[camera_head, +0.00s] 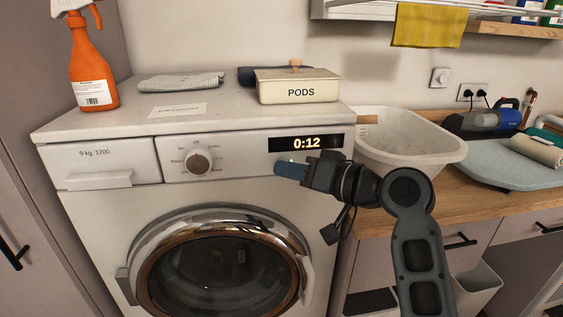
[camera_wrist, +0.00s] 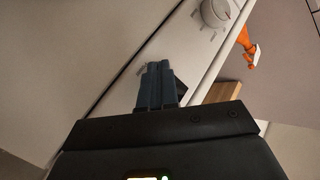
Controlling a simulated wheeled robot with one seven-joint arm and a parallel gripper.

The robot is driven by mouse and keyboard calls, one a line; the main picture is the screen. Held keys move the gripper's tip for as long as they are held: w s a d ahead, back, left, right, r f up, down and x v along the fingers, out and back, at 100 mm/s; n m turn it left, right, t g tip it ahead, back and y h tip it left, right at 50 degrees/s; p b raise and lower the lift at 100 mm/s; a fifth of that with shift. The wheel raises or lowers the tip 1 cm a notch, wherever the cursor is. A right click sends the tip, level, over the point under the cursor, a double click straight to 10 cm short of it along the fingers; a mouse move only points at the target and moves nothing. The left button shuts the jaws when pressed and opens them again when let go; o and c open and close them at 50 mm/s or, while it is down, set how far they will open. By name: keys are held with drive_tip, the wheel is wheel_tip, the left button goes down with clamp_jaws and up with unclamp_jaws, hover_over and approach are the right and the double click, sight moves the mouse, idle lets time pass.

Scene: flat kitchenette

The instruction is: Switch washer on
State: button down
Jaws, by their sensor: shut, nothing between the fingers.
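The white washer (camera_head: 110,206) stands in the middle left of the head view. Its panel has a round dial (camera_head: 198,161), a lit display (camera_head: 306,143) reading 0:12, and a small green light (camera_head: 291,160) below the display. My gripper (camera_head: 278,168) is shut and empty at the panel, right of the dial and just below the display. Its fingertips are at or very near the panel face; I cannot tell whether they touch. In the wrist view the shut fingers (camera_wrist: 157,84) point at the white panel, with the dial (camera_wrist: 215,12) beyond them. The round door (camera_head: 220,268) is shut.
On the washer top are an orange spray bottle (camera_head: 92,70), a folded cloth (camera_head: 181,82), a paper label (camera_head: 178,111) and a PODS box (camera_head: 298,88). A white basin (camera_head: 440,150) stands right on the wooden counter, behind my arm. A drawer handle (camera_head: 460,241) is below.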

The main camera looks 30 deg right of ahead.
drive_tip(key=shift+s+a, duration=0.2)
drive_tip(key=shift+s, duration=0.35)
drive_tip(key=shift+s, duration=0.1)
drive_tip(key=shift+s+a+p, duration=0.2)
drive_tip(key=shift+s+a, duration=0.1)
drive_tip(key=shift+s, duration=0.6)
drive_tip(key=shift+s+a+p, duration=0.15)
drive_tip(key=shift+s+a, duration=0.15)
drive_tip(key=shift+s, duration=0.65)
drive_tip(key=shift+s+a+p, duration=0.2)
drive_tip(key=shift+s+a, duration=0.1)
drive_tip(key=shift+s, duration=0.6)
